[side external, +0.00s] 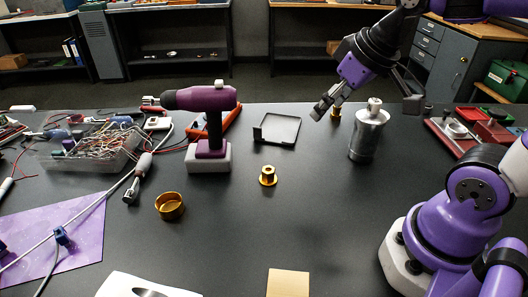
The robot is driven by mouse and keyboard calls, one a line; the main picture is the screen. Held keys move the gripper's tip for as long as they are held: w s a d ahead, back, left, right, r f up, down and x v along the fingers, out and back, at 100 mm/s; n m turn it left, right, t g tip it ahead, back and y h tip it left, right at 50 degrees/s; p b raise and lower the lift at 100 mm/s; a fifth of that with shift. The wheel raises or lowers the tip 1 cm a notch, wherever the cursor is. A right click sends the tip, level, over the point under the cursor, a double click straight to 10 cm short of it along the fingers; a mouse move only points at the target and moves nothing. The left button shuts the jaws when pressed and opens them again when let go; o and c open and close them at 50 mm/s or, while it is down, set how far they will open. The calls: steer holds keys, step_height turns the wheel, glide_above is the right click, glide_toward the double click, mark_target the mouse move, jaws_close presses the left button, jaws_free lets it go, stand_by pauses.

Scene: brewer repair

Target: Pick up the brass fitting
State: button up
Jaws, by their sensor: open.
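A small flanged brass fitting (268,176) stands upright on the dark table near the middle, with clear table around it. A second small brass-coloured piece (336,113) shows farther back, partly hidden by one finger. A wider brass ring (170,206) lies to the left, nearer the camera. My gripper (368,106) is open, with its fingers spread wide, at the back right of the table. A silver canister (367,137) stands upright below it and appears between the fingers. The gripper is apart from the flanged fitting, above and to its right.
A purple drill (205,115) stands on its base to the left, beside a shallow black tray (278,129). A clear bin of wires (92,145) and a cable-fitted tool (139,178) are farther left. The centre front is mostly clear.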

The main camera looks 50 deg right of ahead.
steer(key=w+d, duration=0.6)
steer(key=d, duration=0.2)
steer(key=m+h, duration=0.1)
steer(key=m, duration=0.1)
glide_toward(336, 112)
steer(key=x, duration=0.2)
steer(key=d+x, duration=0.1)
steer(key=x, duration=0.5)
steer(key=shift+w+d+r, duration=0.15)
steer(key=shift+w+r, duration=0.15)
steer(key=shift+c, duration=0.4)
jaws_close()
